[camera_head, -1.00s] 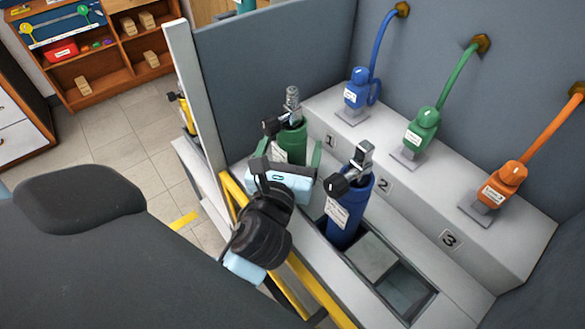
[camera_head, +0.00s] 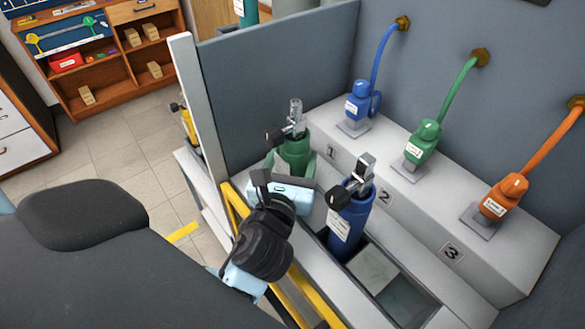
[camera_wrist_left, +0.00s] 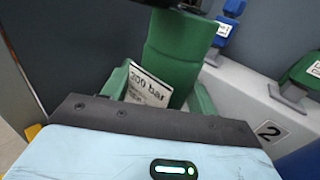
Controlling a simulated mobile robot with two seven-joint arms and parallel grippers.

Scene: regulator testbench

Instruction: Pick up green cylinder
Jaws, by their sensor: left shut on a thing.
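The green cylinder (camera_head: 295,153), with a metal valve on top, stands upright in the rack's left slot in the head view. My left gripper (camera_head: 293,169) reaches it from the front and is shut on its body. In the left wrist view, the cylinder (camera_wrist_left: 180,55) with its white "200 bar" label stands between the green fingers (camera_wrist_left: 160,93). Its lower part is hidden behind the gripper. My right gripper is not in view.
A blue cylinder (camera_head: 350,222) stands close to the right of my left gripper. An empty slot (camera_head: 405,298) lies farther right. Blue (camera_head: 358,103), green (camera_head: 421,145) and orange (camera_head: 503,197) hose connectors sit on the ledge behind. A grey panel (camera_head: 270,75) stands behind the green cylinder.

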